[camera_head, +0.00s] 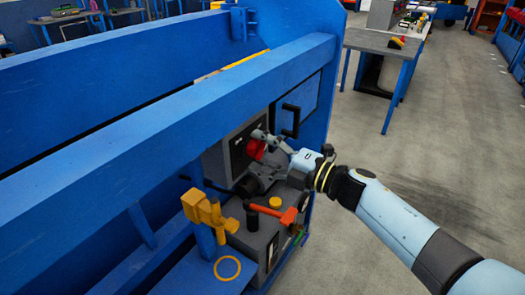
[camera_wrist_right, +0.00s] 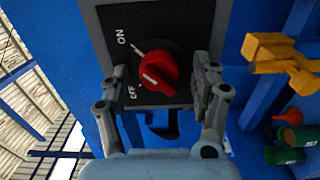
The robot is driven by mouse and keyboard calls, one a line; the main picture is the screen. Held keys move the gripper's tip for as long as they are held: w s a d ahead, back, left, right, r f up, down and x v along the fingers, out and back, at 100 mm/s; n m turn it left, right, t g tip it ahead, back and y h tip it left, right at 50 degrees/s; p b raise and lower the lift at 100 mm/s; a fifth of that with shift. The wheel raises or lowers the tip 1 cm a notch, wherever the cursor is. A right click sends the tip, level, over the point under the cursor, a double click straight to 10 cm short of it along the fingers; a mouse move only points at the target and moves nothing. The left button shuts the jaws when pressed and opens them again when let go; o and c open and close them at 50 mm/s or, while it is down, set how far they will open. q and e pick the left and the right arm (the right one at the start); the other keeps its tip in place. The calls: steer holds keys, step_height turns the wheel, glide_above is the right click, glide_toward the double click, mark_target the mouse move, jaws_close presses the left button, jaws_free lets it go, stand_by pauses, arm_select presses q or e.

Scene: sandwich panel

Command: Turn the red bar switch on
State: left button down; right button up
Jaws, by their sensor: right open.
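The red bar switch (camera_head: 256,149) sits on a dark panel on the blue machine. In the right wrist view the red knob (camera_wrist_right: 158,71) is in front of a plate marked ON at upper left and OFF at lower left. A pale mark on the knob points down-left, towards OFF. My right gripper (camera_wrist_right: 164,74) is open, with one finger on each side of the knob and visible gaps to it. In the head view my right gripper (camera_head: 266,152) is at the switch and partly hides the panel. My left gripper is not in view.
A black handle (camera_head: 290,121) stands out right of the switch. Open floor lies to the right.

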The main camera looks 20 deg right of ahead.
steer(key=v, duration=1.2)
